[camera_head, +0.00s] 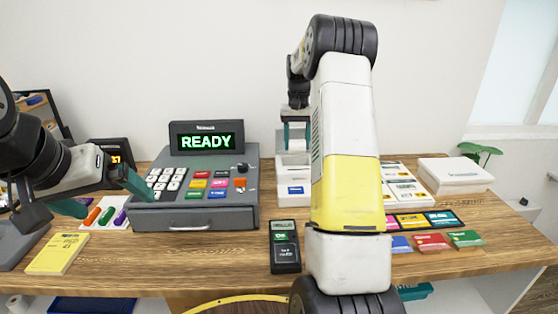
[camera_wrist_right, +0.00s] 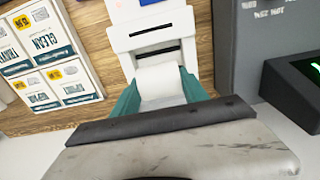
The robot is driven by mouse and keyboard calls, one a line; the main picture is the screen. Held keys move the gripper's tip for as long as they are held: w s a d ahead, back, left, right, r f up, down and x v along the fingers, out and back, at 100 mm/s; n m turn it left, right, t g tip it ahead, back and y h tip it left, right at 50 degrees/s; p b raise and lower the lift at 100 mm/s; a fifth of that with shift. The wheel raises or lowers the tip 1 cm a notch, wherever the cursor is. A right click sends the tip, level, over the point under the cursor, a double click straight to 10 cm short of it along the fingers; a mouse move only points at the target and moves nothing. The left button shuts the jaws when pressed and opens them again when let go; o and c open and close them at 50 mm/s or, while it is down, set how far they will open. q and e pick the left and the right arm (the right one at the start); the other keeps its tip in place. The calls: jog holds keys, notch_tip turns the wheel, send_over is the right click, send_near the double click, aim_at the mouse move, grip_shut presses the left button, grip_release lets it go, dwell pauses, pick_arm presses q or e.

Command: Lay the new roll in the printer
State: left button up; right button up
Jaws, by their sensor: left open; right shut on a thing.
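The white printer (camera_head: 295,190) stands right of the cash register. In the right wrist view the printer (camera_wrist_right: 150,28) shows its front with a dark slot. My right gripper (camera_head: 297,137) is at the printer's top, partly hidden by my own arm. In the right wrist view its teal fingers (camera_wrist_right: 160,92) are shut on the white roll (camera_wrist_right: 162,80), one on each side. The roll is at the printer's upper part; I cannot tell whether it touches the printer. My left gripper (camera_head: 102,197) is open and empty at the register's left, above the coloured markers.
The grey register (camera_head: 195,215) reads READY. A dark card terminal (camera_head: 284,247) lies in front of the printer. Yellow notes (camera_head: 57,254) lie at the front left. Coloured cards (camera_head: 432,242) and a white box (camera_head: 455,174) are at the right. The wooden counter's front middle is clear.

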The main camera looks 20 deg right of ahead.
notch_tip(320, 180, down, 7)
jog(key=shift+f, duration=0.15)
jog(key=shift+f, duration=0.15)
jog(key=o, duration=1.1)
